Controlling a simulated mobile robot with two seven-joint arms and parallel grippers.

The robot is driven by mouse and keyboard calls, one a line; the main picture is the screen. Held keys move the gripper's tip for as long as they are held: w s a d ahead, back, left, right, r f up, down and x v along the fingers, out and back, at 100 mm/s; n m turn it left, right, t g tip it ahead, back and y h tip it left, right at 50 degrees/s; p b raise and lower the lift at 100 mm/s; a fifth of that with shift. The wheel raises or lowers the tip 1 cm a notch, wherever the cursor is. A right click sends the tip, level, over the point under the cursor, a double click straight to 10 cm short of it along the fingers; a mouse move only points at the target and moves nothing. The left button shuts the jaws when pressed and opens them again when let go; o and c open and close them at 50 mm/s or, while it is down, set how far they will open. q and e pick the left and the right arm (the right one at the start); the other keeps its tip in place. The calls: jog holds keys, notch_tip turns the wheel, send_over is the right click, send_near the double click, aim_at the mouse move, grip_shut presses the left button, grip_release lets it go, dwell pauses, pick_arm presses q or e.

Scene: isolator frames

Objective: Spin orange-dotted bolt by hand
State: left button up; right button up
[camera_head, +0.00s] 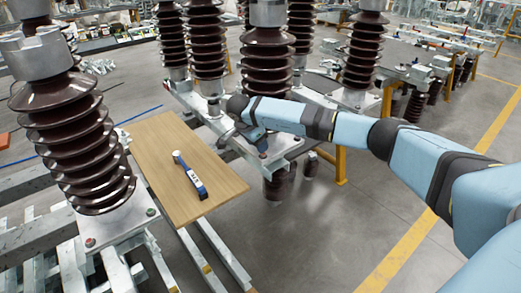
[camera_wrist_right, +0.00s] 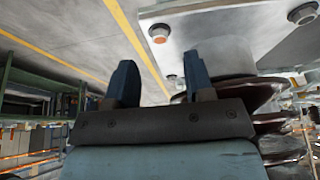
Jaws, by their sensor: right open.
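The orange-dotted bolt (camera_wrist_right: 159,33) shows in the right wrist view on the corner of a pale metal base plate (camera_wrist_right: 225,25). My right gripper (camera_wrist_right: 160,75) is open and empty, its two dark blue fingers spread apart. In that picture the bolt appears beyond the fingertips, between their lines, and not touched. In the head view my right gripper (camera_head: 257,138) hangs over the base plate of the middle insulator, its fingers partly hidden by the wrist. A small reddish bolt head (camera_head: 263,155) shows just below it. My left gripper is not in view.
A brown ribbed insulator (camera_head: 267,65) rises close behind my right wrist. Another insulator (camera_head: 75,140) stands at left on its own bolted plate. A wooden board (camera_head: 155,145) between them carries a blue-and-white tool (camera_head: 190,177). Grey floor at lower right is open.

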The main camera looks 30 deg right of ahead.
aim_at(264, 155)
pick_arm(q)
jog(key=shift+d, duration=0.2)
pick_arm(e)
jog(key=v, duration=0.9)
jog(key=shift+r, duration=0.15)
jog(key=s+d+n+t+y+b, duration=0.6)
jog(key=n+b, duration=1.2)
jog(key=b, duration=1)
jog(key=shift+g+h, duration=0.5)
jog(key=shift+g, duration=0.4)
jog(key=b+x, duration=0.2)
jog(key=x, duration=0.5)
jog(key=b+x, duration=0.3)
jog(key=x, duration=0.4)
jog(key=shift+w+d, duration=0.1)
jog(key=shift+d, duration=0.2)
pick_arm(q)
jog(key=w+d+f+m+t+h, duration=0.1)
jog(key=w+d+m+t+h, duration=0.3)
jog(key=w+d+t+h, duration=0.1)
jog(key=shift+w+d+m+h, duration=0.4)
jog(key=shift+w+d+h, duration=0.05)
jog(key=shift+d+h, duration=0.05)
